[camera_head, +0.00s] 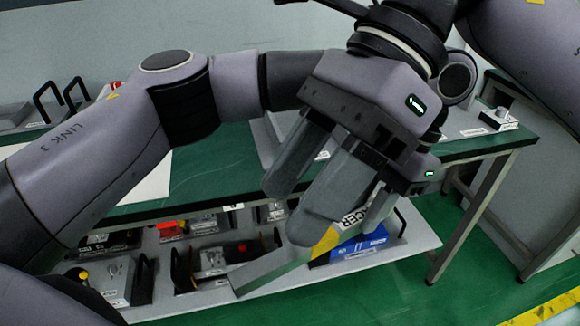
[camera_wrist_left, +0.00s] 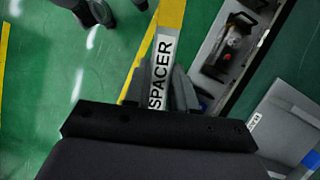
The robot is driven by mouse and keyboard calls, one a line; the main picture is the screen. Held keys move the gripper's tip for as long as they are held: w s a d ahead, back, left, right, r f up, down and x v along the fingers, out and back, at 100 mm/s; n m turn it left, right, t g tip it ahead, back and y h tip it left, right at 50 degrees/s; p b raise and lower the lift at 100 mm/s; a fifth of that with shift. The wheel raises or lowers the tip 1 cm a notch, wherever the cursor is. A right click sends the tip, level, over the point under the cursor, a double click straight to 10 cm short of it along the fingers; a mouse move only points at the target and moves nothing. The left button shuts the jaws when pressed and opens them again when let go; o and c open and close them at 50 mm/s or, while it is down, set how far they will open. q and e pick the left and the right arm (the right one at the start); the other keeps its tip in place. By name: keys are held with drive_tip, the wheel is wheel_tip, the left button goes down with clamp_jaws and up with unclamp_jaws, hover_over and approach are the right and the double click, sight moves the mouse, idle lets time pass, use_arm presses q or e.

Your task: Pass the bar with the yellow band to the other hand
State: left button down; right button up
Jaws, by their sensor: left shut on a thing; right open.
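The bar (camera_head: 272,272) is long and grey, with a yellow band (camera_head: 327,242) and a white label partly readable here. It slants down to the left in the head view. My left gripper (camera_head: 376,204) is shut on the bar near its label end. In the left wrist view the bar's label reads SPACER (camera_wrist_left: 161,68), between the left fingers, with the yellow band (camera_wrist_left: 171,15) beyond. My right gripper (camera_head: 291,209) is open, in front of the left one. Its lower finger overlaps the bar near the yellow band in the picture; I cannot tell whether they touch.
A green-topped bench (camera_head: 215,172) stands behind, with a lower shelf (camera_head: 215,300) holding several boxes and devices, including a blue box (camera_head: 362,247). A control box with a knob (camera_head: 498,119) sits at the bench's right. Green floor (camera_head: 450,270) is clear at lower right.

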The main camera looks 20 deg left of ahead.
sight(290, 250)
drive_tip(key=w+f+n+t+h, duration=0.1)
drive_tip(key=f+t, duration=0.1)
drive_tip(key=f, duration=0.2)
drive_tip(key=w+a+f+n+t+h, duration=0.1)
drive_tip(key=f+t+h, duration=0.1)
drive_tip(key=f, duration=0.3)
drive_tip(key=w+a+f+n+t+h, duration=0.1)
drive_tip(key=f+t, duration=0.1)
drive_tip(key=f, duration=0.3)
drive_tip(key=shift+w+a+f+t+h, duration=0.2)
drive_tip(key=shift+w+t+h, duration=0.1)
drive_tip(key=shift+t, duration=0.1)
drive_tip(key=shift+c, duration=0.3)
clamp_jaws()
use_arm(q)
drive_tip(key=c, duration=0.8)
unclamp_jaws()
drive_tip(key=shift+c, duration=0.2)
drive_tip(key=shift+r, duration=0.1)
drive_tip(key=v, duration=1.1)
drive_tip(key=shift+w+r, duration=0.15)
drive_tip(key=shift+r, duration=0.2)
